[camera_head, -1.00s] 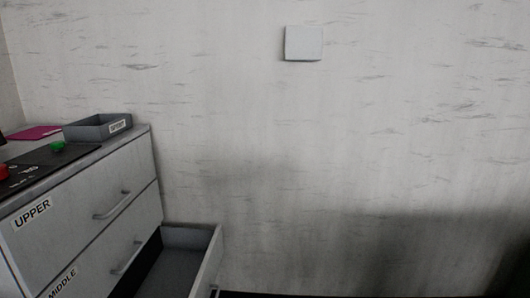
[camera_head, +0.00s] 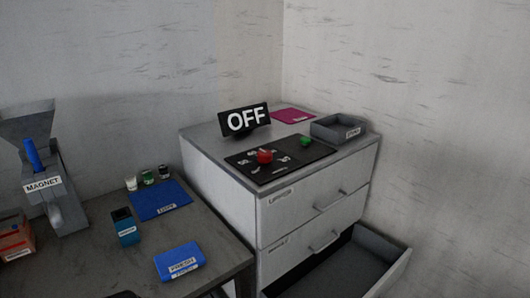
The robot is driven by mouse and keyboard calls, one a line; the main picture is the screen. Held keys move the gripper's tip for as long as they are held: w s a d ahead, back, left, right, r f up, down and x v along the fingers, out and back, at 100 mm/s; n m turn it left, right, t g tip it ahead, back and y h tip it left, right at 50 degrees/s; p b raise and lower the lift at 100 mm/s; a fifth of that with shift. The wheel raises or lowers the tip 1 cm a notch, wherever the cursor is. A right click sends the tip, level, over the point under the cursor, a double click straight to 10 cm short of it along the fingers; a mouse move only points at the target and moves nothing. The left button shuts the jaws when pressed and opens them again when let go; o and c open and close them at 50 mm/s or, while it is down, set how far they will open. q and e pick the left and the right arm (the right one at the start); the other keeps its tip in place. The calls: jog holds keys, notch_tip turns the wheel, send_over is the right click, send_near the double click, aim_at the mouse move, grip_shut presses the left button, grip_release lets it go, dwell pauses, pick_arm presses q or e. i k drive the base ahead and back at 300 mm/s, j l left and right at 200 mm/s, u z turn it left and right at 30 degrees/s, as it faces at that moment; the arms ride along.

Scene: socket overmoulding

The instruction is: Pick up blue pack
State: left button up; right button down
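Several blue things lie on the dark table at the left. A flat blue pack (camera_head: 180,255) with a white label on its front lies near the table's front right corner. A small upright teal-blue box (camera_head: 125,230) with a dark top and a label stands to its left and behind. A flat blue mat or tray (camera_head: 158,193) with a label lies farther back. The labels are too small to read surely, so I cannot tell which one is the blue pack.
The table (camera_head: 205,225) carries a grey machine marked MAGNET (camera_head: 62,205), an orange-red box (camera_head: 14,238) and several small jars. A drawer cabinet (camera_head: 225,180) stands to the right, with an OFF sign (camera_head: 246,119), buttons and a grey tray (camera_head: 338,131) on top. Its lowest visible drawer (camera_head: 395,268) is open.

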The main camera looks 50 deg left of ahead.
aim_at(171, 264)
jog(key=u, duration=2.15)
jog(key=j+z, duration=0.45)
jog(key=k+j+z, duration=0.1)
jog(key=z, duration=0.4)
jog(key=j, duration=0.1)
